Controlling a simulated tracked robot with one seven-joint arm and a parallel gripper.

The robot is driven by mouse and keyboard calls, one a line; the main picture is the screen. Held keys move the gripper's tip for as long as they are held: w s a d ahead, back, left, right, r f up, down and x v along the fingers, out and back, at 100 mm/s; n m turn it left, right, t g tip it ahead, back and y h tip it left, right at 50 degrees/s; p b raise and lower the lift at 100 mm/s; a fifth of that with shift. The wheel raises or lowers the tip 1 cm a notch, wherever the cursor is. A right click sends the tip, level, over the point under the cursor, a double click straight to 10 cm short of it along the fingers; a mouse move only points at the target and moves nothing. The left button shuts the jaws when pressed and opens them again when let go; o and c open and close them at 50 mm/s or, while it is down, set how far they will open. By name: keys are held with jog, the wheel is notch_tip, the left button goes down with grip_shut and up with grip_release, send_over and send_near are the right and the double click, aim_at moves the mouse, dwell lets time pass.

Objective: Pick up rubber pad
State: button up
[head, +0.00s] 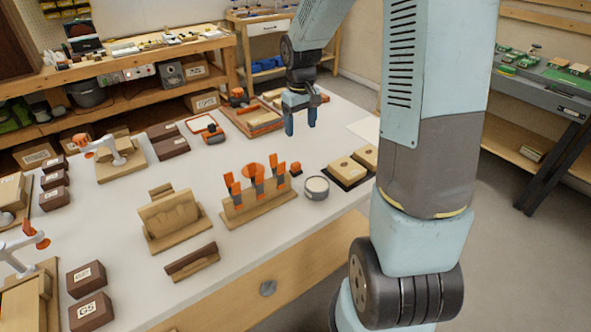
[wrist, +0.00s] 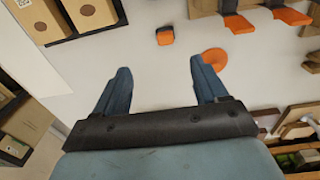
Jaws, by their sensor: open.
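Nothing in view is clearly labelled as the rubber pad. Two small orange things lie on the white bench top: a flat round disc (head: 252,170) behind the wooden tool rack, and a small block (head: 296,168) to its right. The wrist view also shows the disc (wrist: 215,58) near the right fingertip and the block (wrist: 165,36) just beyond the space between the fingers. My gripper (head: 301,130) is open and empty, pointing down above the bench behind both. It also shows in the wrist view (wrist: 160,66). The disc's front is partly hidden by the tool rack in the head view.
The wooden rack (head: 258,207) with upright orange-handled tools stands near the disc. A round white-topped tub (head: 317,187) and a dark tray (head: 343,181) with tan boxes are to the right. An orange-edged wooden tray (head: 252,121) lies behind. Bare bench surrounds the block.

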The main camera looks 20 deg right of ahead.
aim_at(296, 163)
jog(key=shift+g, duration=0.3)
jog(key=f, duration=0.4)
jog(key=w+f, duration=0.1)
jog(key=f, duration=0.6)
jog(key=shift+w+f, duration=0.4)
jog(key=shift+a+f, duration=0.2)
jog(key=shift+f, duration=1.15)
jog(key=shift+a+f, duration=0.2)
jog(key=shift+f, duration=1.15)
jog(key=c, duration=1.1)
jog(key=shift+r, duration=0.1)
jog(key=shift+c, duration=0.2)
